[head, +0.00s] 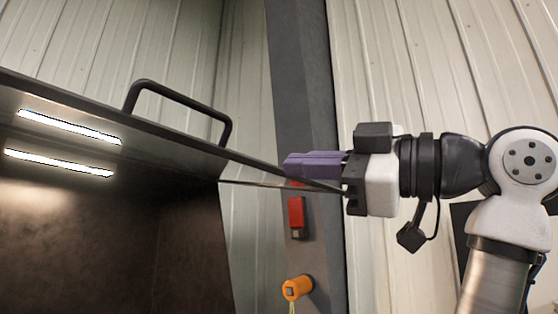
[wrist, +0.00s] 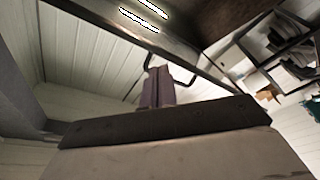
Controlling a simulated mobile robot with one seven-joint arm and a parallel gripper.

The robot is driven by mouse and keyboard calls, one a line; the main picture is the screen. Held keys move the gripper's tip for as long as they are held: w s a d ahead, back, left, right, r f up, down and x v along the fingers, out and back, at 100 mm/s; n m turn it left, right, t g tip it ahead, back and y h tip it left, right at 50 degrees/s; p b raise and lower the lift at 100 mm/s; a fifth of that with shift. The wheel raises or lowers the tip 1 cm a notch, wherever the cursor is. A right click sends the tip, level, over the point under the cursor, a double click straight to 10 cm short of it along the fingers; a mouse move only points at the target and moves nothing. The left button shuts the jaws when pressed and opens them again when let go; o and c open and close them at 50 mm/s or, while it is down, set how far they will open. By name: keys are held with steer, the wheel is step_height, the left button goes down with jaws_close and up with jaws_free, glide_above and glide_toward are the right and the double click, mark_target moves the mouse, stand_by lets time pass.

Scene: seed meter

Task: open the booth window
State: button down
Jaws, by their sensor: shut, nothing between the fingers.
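The booth window (head: 150,148) is a dark, glossy framed panel at the left of the head view, slanting down to the right. A black bar handle (head: 180,96) stands up from its edge. The handle also shows in the wrist view (wrist: 181,80), just beyond my fingers. My gripper (head: 287,165) has purple fingers, shut and empty. They point left toward the handle, with a gap between in the head view. The panel's right corner overlaps the gripper in the picture; I cannot tell whether they touch. The fingers also show in the wrist view (wrist: 158,72).
A grey post (head: 305,80) stands behind my gripper, carrying a red box (head: 297,214) and an orange fitting (head: 297,288). Pale ribbed walls (head: 440,60) lie behind. Dark shelving (wrist: 285,45) shows at the right of the wrist view.

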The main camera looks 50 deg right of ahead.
steer(key=s+d+r+m+t+h, duration=0.25)
steer(key=d+r+m+h, duration=0.2)
steer(key=m, duration=0.75)
steer(key=w+p, duration=0.4)
steer(key=w, duration=0.7)
steer(key=shift+d+g, duration=0.15)
steer(key=shift+g, duration=0.3)
steer(key=shift+f+y, duration=0.1)
steer(key=shift+y, duration=0.15)
steer(key=w+f+t+b, duration=0.1)
steer(key=w+f+b, duration=0.1)
steer(key=f+b, duration=0.4)
steer(key=w+f+t+b, duration=0.1)
steer(key=w+f+b, duration=0.1)
steer(key=f+b, duration=0.4)
step_height(320, 180, down, 2)
steer(key=shift+w+f, duration=0.1)
steer(key=shift+w, duration=0.2)
steer(key=shift+r, duration=0.25)
